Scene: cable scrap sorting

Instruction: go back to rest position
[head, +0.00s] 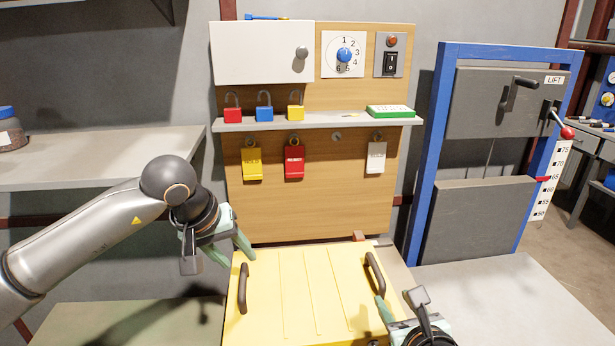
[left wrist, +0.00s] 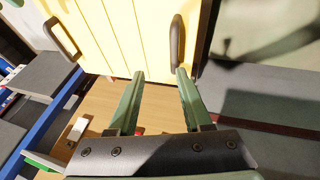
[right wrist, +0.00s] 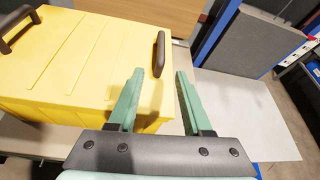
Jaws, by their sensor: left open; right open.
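My left gripper (head: 228,250) is open and empty beside the left edge of the yellow lid, near its left handle (head: 243,288). In the left wrist view its two green fingers (left wrist: 158,90) are apart, with a dark handle (left wrist: 177,42) just beyond them. My right gripper (head: 395,308) is at the lower right of the head view, near the right handle (head: 375,273). In the right wrist view its fingers (right wrist: 158,85) are apart with nothing between them. The yellow box (head: 308,285) has its lid flat and shut; its inside is hidden.
A wooden board (head: 310,200) behind holds a shelf (head: 330,122) with red, blue and yellow padlocks, hanging tags, a dial (head: 344,54) and a switch (head: 390,55). A blue-framed lift (head: 425,160) stands right. A grey shelf (head: 100,165) is at left. The right tabletop (head: 490,300) is clear.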

